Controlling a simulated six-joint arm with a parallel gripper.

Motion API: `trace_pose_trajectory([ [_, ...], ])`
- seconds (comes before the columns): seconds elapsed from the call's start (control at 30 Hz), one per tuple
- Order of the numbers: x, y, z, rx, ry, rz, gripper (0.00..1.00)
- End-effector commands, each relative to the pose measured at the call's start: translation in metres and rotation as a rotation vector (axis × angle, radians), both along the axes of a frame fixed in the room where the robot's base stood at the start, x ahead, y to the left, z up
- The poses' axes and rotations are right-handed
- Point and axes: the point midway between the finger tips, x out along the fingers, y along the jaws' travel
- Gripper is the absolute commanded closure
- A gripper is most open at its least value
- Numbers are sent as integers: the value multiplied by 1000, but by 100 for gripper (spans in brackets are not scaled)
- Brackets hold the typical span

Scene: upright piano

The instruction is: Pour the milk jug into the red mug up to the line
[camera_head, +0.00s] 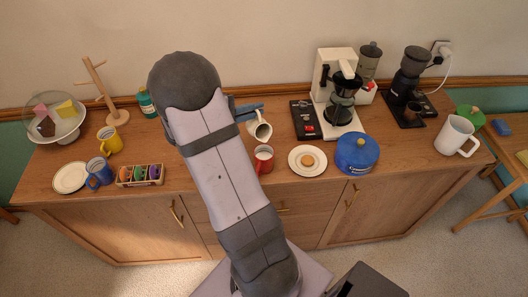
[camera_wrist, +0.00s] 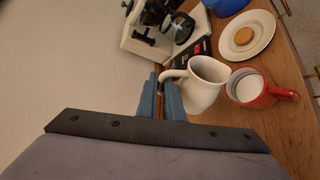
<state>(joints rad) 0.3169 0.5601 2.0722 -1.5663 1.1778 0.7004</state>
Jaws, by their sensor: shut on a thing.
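The white milk jug (camera_head: 260,128) is held just behind the red mug (camera_head: 264,160), above the sideboard. My gripper (camera_head: 248,112), with blue fingers, is shut on the jug's handle side. In the wrist view the fingers (camera_wrist: 163,85) close at the handle of the jug (camera_wrist: 205,85). The jug looks tilted, its mouth towards the red mug (camera_wrist: 250,88). No stream of milk can be made out. The mug stands upright and shows a pale surface inside, below the rim. The line in the mug cannot be made out.
A plate (camera_head: 293,168) with a biscuit and a blue pot (camera_head: 357,152) stand right of the mug. A coffee machine (camera_head: 341,90) and a black scale (camera_head: 305,118) are behind. An egg box (camera_head: 139,175), blue mug (camera_head: 99,172) and yellow mug (camera_head: 109,140) stand left.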

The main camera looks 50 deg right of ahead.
Motion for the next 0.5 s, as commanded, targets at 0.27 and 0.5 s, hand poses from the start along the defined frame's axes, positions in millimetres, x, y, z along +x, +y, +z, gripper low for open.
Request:
trace_pose_trajectory([
  [0.27, -1, 1, 1, -7, -15, 1, 100],
  [0.5, -3, 1, 2, -14, -27, 0, 100],
])
